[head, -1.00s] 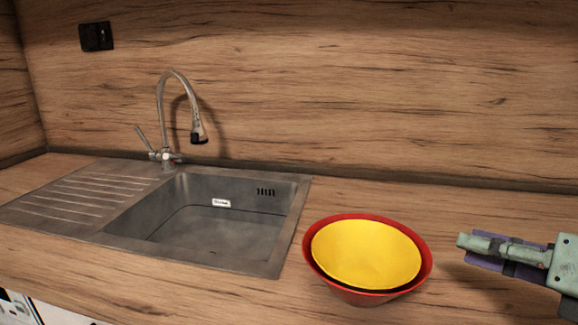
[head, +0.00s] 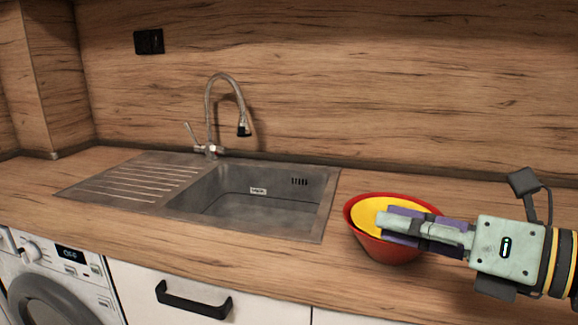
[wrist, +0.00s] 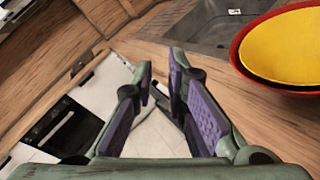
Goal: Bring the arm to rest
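My gripper (head: 384,222) reaches in from the right in the head view, its fingers overlapping the picture of the bowl. The wrist view shows its two purple-padded fingers (wrist: 160,82) apart, with nothing between them and floor and cabinet fronts beyond. The red bowl (head: 385,249) stands on the counter right of the sink, with a yellow dish or bowl (head: 366,213) inside it. In the wrist view the red bowl (wrist: 240,66) lies to the right of the fingers, apart from them. The yellow piece (wrist: 290,45) shows there too.
The wooden counter (head: 140,205) holds a steel sink (head: 265,212) with a drainer and a curved tap (head: 242,115). A washing machine (head: 50,280) and a white cabinet with a black handle (head: 195,300) are below. The splashback stands behind. Counter right of the sink's back is clear.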

